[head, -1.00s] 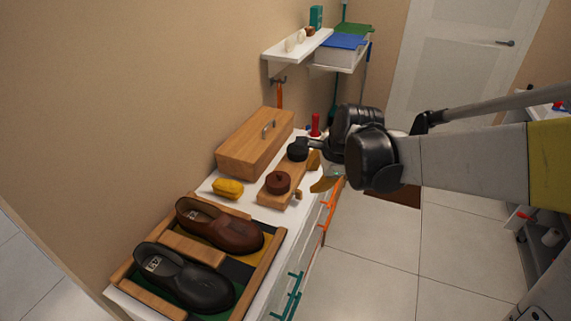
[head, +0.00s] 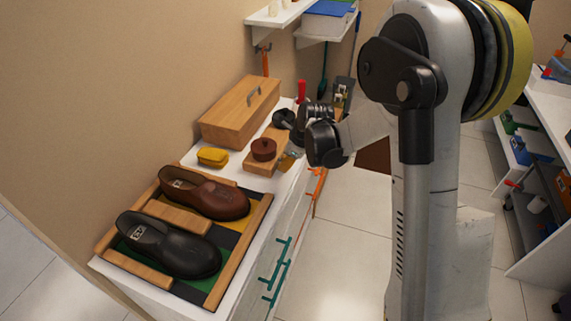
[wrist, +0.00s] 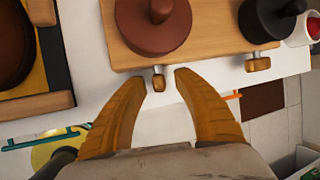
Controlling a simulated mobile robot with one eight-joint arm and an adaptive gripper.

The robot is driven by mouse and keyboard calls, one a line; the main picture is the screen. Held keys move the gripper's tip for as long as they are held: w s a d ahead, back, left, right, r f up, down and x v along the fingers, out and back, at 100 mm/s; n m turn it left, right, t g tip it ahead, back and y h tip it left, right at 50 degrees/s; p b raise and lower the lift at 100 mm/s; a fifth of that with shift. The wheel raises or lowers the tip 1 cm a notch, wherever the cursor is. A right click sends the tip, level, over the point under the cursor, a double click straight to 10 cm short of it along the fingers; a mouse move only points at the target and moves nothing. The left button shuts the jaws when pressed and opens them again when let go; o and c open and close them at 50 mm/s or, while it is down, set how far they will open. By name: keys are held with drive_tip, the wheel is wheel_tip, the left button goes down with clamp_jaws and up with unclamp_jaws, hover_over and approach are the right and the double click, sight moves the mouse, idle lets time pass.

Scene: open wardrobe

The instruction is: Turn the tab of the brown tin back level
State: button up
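The brown tin (head: 264,150) sits on a wooden block on the white counter; its round knobbed lid shows at the top of the wrist view (wrist: 152,28). Its small wooden tab (wrist: 158,80) is on the block's front edge and stands upright, long side across the edge. My gripper (wrist: 160,77) is open, a fingertip on each side of the tab, with visible gaps and no clear contact. In the head view my wrist partly hides the fingers (head: 289,160).
The black tin (wrist: 268,20) is on the same block, its tab (wrist: 258,64) lying level.

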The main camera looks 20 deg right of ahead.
drive_tip(key=shift+w+f, duration=0.15)
drive_tip(key=shift+f, duration=0.2)
clamp_jaws()
